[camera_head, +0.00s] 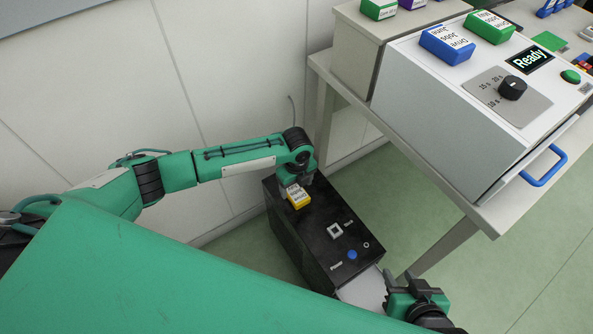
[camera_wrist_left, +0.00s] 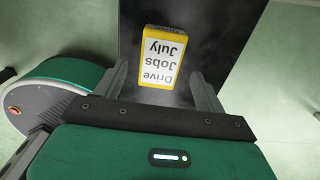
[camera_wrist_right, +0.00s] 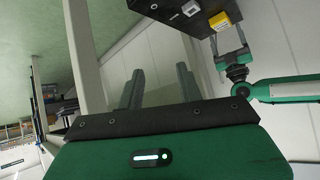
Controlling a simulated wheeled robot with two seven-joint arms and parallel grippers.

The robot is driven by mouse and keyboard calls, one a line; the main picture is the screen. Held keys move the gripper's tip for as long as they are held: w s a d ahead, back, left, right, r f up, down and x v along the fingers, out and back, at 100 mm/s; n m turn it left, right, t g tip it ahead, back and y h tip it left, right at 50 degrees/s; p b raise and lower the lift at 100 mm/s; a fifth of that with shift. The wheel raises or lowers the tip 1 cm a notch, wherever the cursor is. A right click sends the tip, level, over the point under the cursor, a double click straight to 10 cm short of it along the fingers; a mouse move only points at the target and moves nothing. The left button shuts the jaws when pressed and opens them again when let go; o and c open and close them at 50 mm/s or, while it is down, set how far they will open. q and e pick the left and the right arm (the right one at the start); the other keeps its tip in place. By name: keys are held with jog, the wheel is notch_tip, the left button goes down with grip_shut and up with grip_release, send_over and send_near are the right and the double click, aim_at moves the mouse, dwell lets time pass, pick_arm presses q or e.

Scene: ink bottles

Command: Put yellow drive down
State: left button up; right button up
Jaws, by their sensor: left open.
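The yellow drive (camera_head: 298,196), with a white label, is at the far end of the top of a black box (camera_head: 320,235). In the left wrist view, the yellow drive (camera_wrist_left: 160,57) sits between the two open fingers of my left gripper (camera_wrist_left: 160,88), with a gap on each side. In the head view my left gripper (camera_head: 299,183) is directly over the drive and partly covers it. The drive also shows in the right wrist view (camera_wrist_right: 220,21). My right gripper (camera_head: 402,283) is near the box's near end, with its fingers apart and empty (camera_wrist_right: 158,90).
The box top carries a square white-framed button (camera_head: 335,230) and a blue button (camera_head: 352,255). At the right, a table holds a white machine (camera_head: 440,110) with a dial, a "Ready" display, a blue handle (camera_head: 545,167), a blue drive (camera_head: 447,45) and a green drive (camera_head: 489,27).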

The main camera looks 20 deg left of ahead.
aim_at(297, 192)
pick_arm(q)
notch_tip(297, 192, up, 8)
jog(key=f+p, duration=0.1)
jog(key=s+d+r+n+t+h, duration=0.15)
jog(key=s+d+n+h, duration=0.5)
jog(key=s+d, duration=0.7)
jog(key=s+a+r+n+t+y, duration=0.4)
jog(key=s+a+n, duration=0.7)
jog(key=n, duration=0.5)
jog(key=shift+a+r+n+t, duration=0.35)
jog(key=shift+a+r+t, duration=0.25)
jog(key=shift+a, duration=0.35)
pick_arm(e)
jog(key=d, duration=0.1)
jog(key=s+d+g+h, duration=0.1)
jog(key=s+d+g, duration=0.1)
jog(key=shift+d+r, duration=0.25)
